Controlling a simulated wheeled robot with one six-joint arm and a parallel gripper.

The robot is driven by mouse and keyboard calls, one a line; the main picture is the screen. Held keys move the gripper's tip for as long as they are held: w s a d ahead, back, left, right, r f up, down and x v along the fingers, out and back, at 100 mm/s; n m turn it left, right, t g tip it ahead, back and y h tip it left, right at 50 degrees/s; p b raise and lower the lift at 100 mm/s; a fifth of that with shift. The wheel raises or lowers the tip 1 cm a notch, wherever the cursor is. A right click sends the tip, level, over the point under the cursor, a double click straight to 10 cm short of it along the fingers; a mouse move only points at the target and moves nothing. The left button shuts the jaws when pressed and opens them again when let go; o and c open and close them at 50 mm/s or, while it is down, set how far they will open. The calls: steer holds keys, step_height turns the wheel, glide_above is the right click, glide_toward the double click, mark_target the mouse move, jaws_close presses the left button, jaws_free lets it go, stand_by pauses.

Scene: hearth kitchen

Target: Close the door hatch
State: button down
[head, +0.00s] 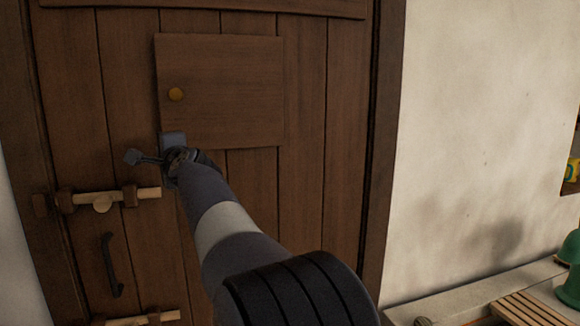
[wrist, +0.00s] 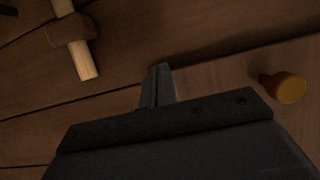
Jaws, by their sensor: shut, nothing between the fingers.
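The door hatch (head: 230,88) is a square wooden panel in the upper part of a plank door (head: 300,200). It has a round brass knob (head: 176,94) near its left edge, also seen at the right of the wrist view (wrist: 289,88). The hatch looks flat or nearly flat against the door; I cannot tell whether a small gap stays open. My gripper (head: 172,141) is at the hatch's lower left corner, below the knob. Its fingers are together in the wrist view (wrist: 160,78), with nothing between them. Whether they touch the hatch is unclear.
A wooden slide bolt (head: 105,198) and a dark door handle (head: 111,265) are on the door's left side, with another bolt (head: 140,320) lower down. A white wall (head: 480,130) is at the right. A green object (head: 568,270) and a slatted rack (head: 530,308) sit at lower right.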

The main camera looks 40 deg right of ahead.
steer(key=shift+w+d+r, duration=0.15)
steer(key=shift+w+d, duration=0.05)
steer(key=shift+w, duration=0.3)
steer(key=shift+w+d+r, duration=0.1)
steer(key=shift+w+d, duration=0.05)
steer(key=shift+w, duration=0.35)
steer(key=shift+f, duration=0.1)
steer(key=s+a+p, duration=0.6)
steer(key=s+a, duration=0.1)
steer(key=a, duration=0.4)
steer(key=shift+a, duration=0.15)
